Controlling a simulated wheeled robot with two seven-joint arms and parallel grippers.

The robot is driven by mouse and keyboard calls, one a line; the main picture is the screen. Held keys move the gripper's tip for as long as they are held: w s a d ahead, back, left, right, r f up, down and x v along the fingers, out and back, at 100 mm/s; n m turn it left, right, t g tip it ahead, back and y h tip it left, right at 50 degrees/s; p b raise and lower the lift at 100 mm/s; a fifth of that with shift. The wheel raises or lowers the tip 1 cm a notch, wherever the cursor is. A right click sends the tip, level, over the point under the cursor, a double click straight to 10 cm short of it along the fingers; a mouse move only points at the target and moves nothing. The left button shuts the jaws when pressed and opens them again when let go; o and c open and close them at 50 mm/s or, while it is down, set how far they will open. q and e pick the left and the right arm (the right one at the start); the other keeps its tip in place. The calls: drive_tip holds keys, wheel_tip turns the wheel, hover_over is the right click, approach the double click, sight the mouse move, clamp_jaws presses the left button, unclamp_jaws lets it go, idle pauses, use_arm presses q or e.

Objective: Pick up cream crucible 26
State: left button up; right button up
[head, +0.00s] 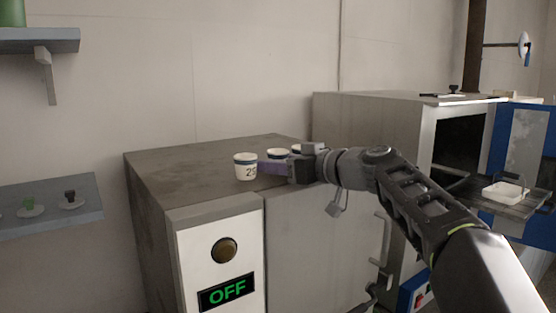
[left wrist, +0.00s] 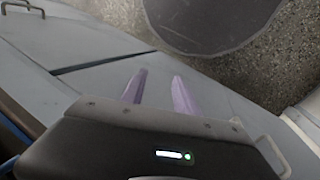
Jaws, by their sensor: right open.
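I cannot tell which one is 26. My right gripper (head: 268,167), with purple fingers, is open at the crucibles, beside the front one; contact is unclear. My left gripper (left wrist: 158,90) is open and empty in the left wrist view.
The cabinet (head: 190,165) has a round knob and a green OFF display (head: 227,291). A larger open oven (head: 375,120) stands to the right, with a white tray (head: 505,194) near it. Wall shelves (head: 50,215) are at left. The cabinet top's left part is clear.

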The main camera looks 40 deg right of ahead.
drive_tip(key=shift+c, duration=0.3)
clamp_jaws()
idle(0.6)
